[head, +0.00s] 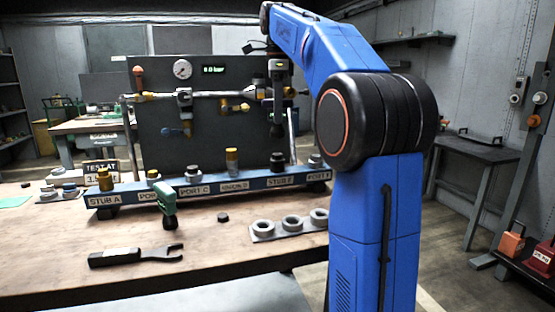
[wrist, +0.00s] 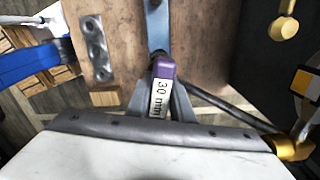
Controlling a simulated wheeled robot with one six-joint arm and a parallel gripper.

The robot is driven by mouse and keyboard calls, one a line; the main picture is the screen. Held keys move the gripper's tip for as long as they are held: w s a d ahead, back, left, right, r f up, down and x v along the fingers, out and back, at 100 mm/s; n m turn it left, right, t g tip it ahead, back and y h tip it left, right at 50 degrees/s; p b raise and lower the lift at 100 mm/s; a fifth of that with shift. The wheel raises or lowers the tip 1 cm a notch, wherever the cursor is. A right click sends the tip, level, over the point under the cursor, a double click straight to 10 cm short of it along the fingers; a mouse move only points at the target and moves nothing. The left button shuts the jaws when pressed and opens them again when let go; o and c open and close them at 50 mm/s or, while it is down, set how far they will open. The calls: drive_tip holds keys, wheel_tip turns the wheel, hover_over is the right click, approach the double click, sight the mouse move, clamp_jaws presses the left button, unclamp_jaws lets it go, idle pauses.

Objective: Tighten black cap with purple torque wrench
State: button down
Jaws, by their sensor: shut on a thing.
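In the wrist view my gripper (wrist: 161,78) is shut on the purple torque wrench (wrist: 163,70), whose handle carries a white "30 mm" label. A grey-blue bar runs from the handle toward the top edge; its far end is cut off. In the head view I cannot make out the wrench or my fingertips clearly. A small black disc (head: 223,217) lies loose on the bench. The held wrench's contact with any cap cannot be seen.
The wooden bench (head: 205,260) holds a dark open-ended wrench (head: 135,256), a green-handled tool (head: 167,199) and a grey plate with three rings (head: 290,226). Several other fittings stand on the rail. Behind it rises a dark panel (head: 150,115) with pipes, valves and a gauge.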

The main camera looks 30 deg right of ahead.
drive_tip(key=shift+n, duration=1.2)
drive_tip(key=shift+s, duration=0.1)
